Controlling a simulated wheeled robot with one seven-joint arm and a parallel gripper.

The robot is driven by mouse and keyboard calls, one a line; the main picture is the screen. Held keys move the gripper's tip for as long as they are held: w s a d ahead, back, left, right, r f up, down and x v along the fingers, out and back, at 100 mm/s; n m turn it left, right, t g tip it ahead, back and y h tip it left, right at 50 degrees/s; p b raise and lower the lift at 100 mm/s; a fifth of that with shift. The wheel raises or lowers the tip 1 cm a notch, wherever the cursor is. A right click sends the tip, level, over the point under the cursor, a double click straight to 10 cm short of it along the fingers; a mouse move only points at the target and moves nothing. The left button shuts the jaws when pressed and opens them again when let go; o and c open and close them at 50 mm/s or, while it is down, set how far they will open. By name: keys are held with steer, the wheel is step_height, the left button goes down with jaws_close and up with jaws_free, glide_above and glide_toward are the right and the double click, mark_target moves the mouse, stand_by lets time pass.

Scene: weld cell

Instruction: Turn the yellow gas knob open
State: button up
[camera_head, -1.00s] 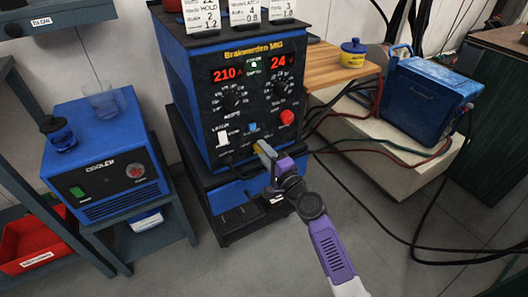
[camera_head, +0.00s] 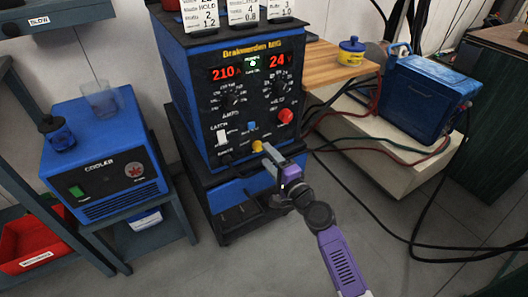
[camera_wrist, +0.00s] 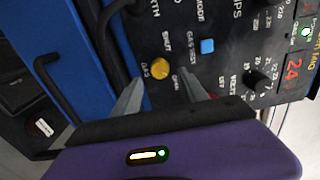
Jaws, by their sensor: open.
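The yellow gas knob (camera_head: 257,146) is a small round knob low on the front panel of the blue welding machine (camera_head: 184,95). In the wrist view the knob (camera_wrist: 160,68) is a yellow disc, with labels reading SHUT and OPEN beside it. My gripper (camera_head: 267,151) is in front of the panel, just to the right of the knob in the head view. In the wrist view my gripper (camera_wrist: 163,84) is open, its two fingertips on either side of the knob's line and apart from it. Nothing is held.
A blue square button (camera_wrist: 207,46) sits close to the knob. A red knob (camera_head: 286,116) and a white switch (camera_head: 222,137) are on the same panel. A blue cooler (camera_head: 105,150) stands at left. Cables (camera_head: 385,150) hang to the right. The floor in front is clear.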

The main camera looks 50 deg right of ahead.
steer(key=v, duration=0.4)
steer(key=shift+s, duration=0.1)
stand_by(0.5)
